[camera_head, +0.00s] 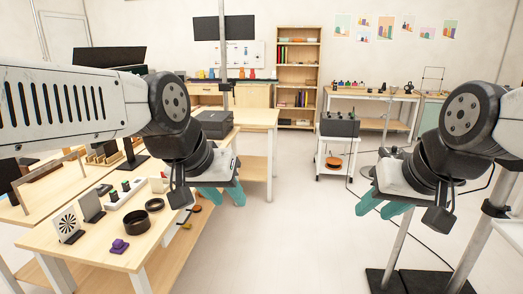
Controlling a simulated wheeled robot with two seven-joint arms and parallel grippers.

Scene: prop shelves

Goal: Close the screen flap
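I cannot tell for certain which thing is the screen flap. A tilted dark panel (91,206) stands on the near left table, beside a white card with a black radial pattern (67,224). A wide black screen (110,57) is farther back at the left, partly hidden by my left arm. My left gripper (222,196) has teal fingers spread apart and empty, just past the table's right edge. My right gripper (382,207) also has teal fingers apart and empty, over the floor at the right. Neither touches any object.
The near table (100,262) holds a black bowl (137,222), a black ring (154,204), a purple object (119,246) and a white strip with buttons (125,195). A white cart (337,151) bears a dark box. Black stand bases (425,280) lie at lower right. The middle floor is clear.

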